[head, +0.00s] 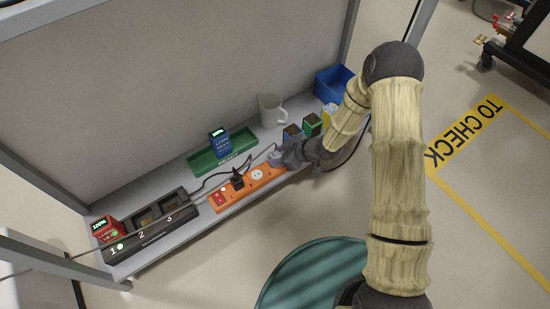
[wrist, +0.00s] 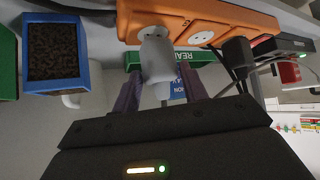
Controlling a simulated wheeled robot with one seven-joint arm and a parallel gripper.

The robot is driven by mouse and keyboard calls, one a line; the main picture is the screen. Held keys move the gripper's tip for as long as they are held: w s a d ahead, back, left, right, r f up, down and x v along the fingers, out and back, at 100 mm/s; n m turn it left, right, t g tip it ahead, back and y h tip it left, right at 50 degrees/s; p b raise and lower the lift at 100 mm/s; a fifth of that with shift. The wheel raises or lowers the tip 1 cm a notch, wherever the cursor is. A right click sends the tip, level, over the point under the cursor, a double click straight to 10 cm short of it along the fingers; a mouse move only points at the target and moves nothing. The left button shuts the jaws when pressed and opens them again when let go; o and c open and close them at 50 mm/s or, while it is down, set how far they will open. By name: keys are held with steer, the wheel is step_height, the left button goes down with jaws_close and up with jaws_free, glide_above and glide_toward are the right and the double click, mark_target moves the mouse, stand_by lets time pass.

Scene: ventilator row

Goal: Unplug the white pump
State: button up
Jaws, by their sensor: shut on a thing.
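An orange power strip (head: 245,189) lies along the front of the shelf, with a black plug (head: 237,179) standing in it. The strip also shows across the top of the wrist view (wrist: 205,14). My gripper (head: 279,158) is at the strip's right end. In the wrist view its two dark fingers (wrist: 158,92) are shut on a pale grey-white plug (wrist: 158,62). The plug's far end lines up with a round white socket (wrist: 152,31); I cannot tell how deep it sits. An empty socket (wrist: 200,38) is beside it. I cannot make out a white pump.
A green tray (head: 207,166) holding a blue battery (head: 219,146) is behind the strip. A black charger (head: 150,240) with a red battery (head: 107,228) is left. A mug (head: 270,110), small boxes (head: 312,125) and a blue bin (head: 334,84) stand right.

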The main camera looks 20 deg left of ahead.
mark_target(278, 156)
steer(key=shift+r+p, duration=1.95)
steer(key=shift+r, duration=0.1)
